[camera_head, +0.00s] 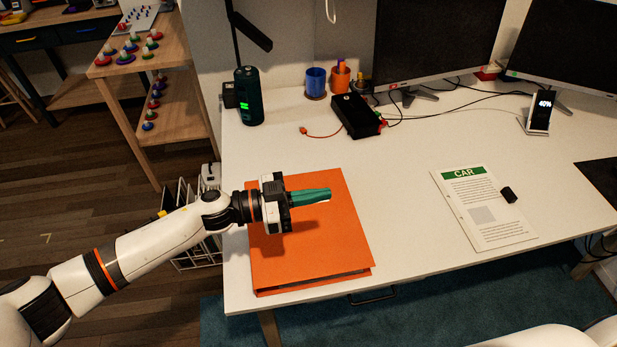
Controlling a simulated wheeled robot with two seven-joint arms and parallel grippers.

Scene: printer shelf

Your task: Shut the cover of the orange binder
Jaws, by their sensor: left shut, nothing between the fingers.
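The orange binder (330,245) lies on the left front part of the white desk, near the front edge. Its orange cover lies flat over it, and a dark gap shows along the near side between the cover and the base. My left gripper (328,194) reaches in from the left, over the middle of the cover. Its teal fingers are together and empty, pointing right. I cannot tell whether they touch the cover. My arm and gripper hide part of the binder's left side. My right gripper is not in view.
A paper headed CAR (478,215) with a small black object (509,194) lies right of the binder on the white desk (405,215). A black box (358,115), a dark green cylinder (249,97), cups, cables and monitors (437,45) stand behind. The desk between binder and paper is clear.

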